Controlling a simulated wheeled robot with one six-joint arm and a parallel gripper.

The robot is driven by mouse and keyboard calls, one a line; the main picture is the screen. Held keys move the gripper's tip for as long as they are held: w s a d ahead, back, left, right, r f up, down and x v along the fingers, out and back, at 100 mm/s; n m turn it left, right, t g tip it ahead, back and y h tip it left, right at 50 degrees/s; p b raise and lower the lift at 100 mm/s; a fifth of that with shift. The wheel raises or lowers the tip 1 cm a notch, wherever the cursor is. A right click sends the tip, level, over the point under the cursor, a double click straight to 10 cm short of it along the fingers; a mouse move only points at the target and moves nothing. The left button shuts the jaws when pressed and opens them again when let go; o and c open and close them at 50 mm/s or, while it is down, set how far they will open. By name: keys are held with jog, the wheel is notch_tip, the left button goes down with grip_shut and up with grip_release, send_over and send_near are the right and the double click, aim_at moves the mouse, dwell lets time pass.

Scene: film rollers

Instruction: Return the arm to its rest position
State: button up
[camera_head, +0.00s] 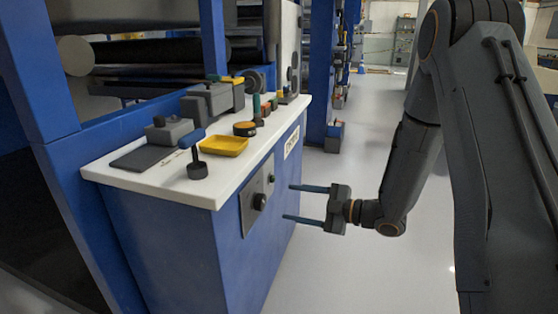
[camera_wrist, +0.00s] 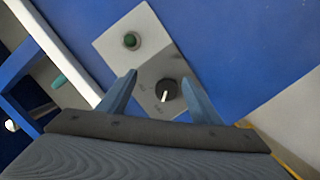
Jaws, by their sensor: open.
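My gripper (camera_head: 305,204) is open and empty in the head view. Its two blue-grey fingers point left toward a grey metal plate (camera_head: 249,207) on the side of the blue cabinet (camera_head: 165,250). A black knob (camera_head: 260,201) sits on that plate. In the wrist view, the black knob (camera_wrist: 166,90) with a white mark shows between and beyond the fingers (camera_wrist: 158,92). A green button (camera_wrist: 130,41) is on the plate above and left of it. The fingers appear apart from the knob. My arm comes down from the upper right.
The white cabinet top (camera_head: 108,174) holds a yellow tray (camera_head: 223,146), a dark cup with a blue-handled tool (camera_head: 197,169), a grey device (camera_head: 168,130) and a tape roll (camera_head: 244,129). Blue machine frames stand at the left and back. The floor (camera_head: 350,270) right of the cabinet is clear.

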jog(key=w+d+r+m+t+h, duration=0.1)
jog(key=w+d+m+t+h, duration=0.15)
jog(key=d+m+h, duration=0.7)
jog(key=s+d+m+g+h, duration=0.2)
jog(key=s+m+h, duration=0.15)
jog(key=s, duration=0.35)
jog(key=s+d+m+g+h, duration=0.2)
jog(key=s+m+g, duration=0.1)
jog(key=s+m, duration=0.3)
jog(key=s+a+r+m+g+y, duration=0.1)
jog(key=s+a+m+g, duration=0.15)
jog(key=s, duration=0.85)
jog(key=s+a+r+n+g, duration=0.1)
jog(key=s+a+r+n, duration=0.15)
jog(key=s+a, duration=0.4)
jog(key=s+a+r+n+g, duration=0.1)
jog(key=s+a+n+g, duration=0.2)
jog(key=a, duration=0.7)
jog(key=s+d+r+m+p, duration=0.1)
jog(key=d+r+m+p, duration=0.2)
jog(key=d+r+p, duration=0.5)
jog(key=s+d+r+m+t+p, duration=0.1)
jog(key=d+r+m+p, duration=0.1)
jog(key=d+r+p, duration=0.7)
notch_tip(320, 180, up, 4)
jog(key=p, duration=0.8)
jog(key=shift+s+m, duration=0.25)
jog(key=shift+m, duration=0.15)
